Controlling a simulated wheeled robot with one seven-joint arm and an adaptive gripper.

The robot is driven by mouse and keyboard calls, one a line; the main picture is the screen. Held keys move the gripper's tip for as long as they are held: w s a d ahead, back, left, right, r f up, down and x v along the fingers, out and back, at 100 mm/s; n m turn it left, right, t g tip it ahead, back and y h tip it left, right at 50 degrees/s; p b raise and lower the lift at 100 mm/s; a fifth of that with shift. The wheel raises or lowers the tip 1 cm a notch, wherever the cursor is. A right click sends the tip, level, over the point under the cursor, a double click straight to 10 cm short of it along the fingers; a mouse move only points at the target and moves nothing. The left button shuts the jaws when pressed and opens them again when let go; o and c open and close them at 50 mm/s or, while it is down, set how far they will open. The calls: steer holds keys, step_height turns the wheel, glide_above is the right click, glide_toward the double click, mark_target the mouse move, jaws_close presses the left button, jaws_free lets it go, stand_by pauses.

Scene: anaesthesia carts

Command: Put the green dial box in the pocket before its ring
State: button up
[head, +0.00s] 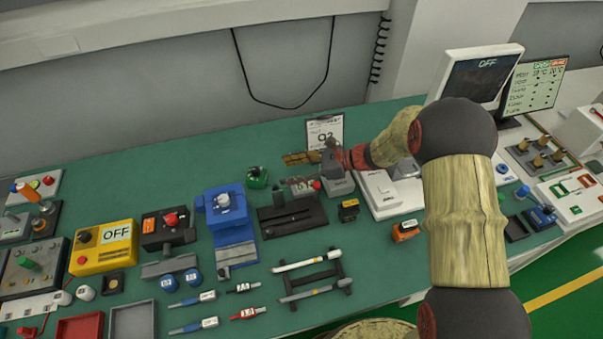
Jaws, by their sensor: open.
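A small green piece with a dark top (257,178) stands on the green bench, left of my gripper; it is the likeliest green dial box, but too small to be sure. A grey box with a green knob (28,265) stands at the far left. My gripper (303,172) is open, low over the back middle of the bench, pointing left toward the small green piece and apart from it. I see nothing between its fingers. A pocket with a ring cannot be made out for certain; a small dark square holder with a round mark (113,283) lies at the front left.
A black slotted tray (290,217) and a blue stand (226,215) are just in front of my gripper. A yellow OFF box (103,248) stands left. A white card (325,131) stands behind. Bare bench lies at the back left.

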steer(key=shift+s+r, duration=0.15)
steer(key=shift+r, duration=0.25)
steer(key=s+d+r+n+g+h, duration=0.1)
steer(key=s+d+r+n+h, duration=0.2)
steer(key=s+r+n, duration=0.3)
steer(key=s+d+r+n+h, duration=0.3)
steer(key=s+r+n, duration=0.2)
steer(key=s+r, duration=0.35)
steer(key=s+d+r+n+t+h, duration=0.2)
steer(key=s+d+r+n+h, duration=0.1)
steer(key=s+d, duration=0.3)
steer(key=s+d+r+n+t+h, duration=0.2)
steer(key=s+d+r+n+h, duration=0.1)
steer(key=s+d+n, duration=0.2)
steer(key=s+d, duration=0.2)
steer(key=s, duration=0.2)
steer(key=shift+s+d+r+h, duration=0.15)
steer(key=shift+r+h, duration=0.05)
steer(key=shift+h, duration=0.2)
steer(key=shift+o, duration=1.3)
steer(key=shift+s+d+r+n+t, duration=0.1)
steer(key=shift+s+d+n+t, duration=0.2)
steer(key=shift+d+n, duration=0.15)
steer(key=shift+o, duration=0.6)
steer(key=shift+w, duration=0.1)
steer(key=shift+a, duration=0.15)
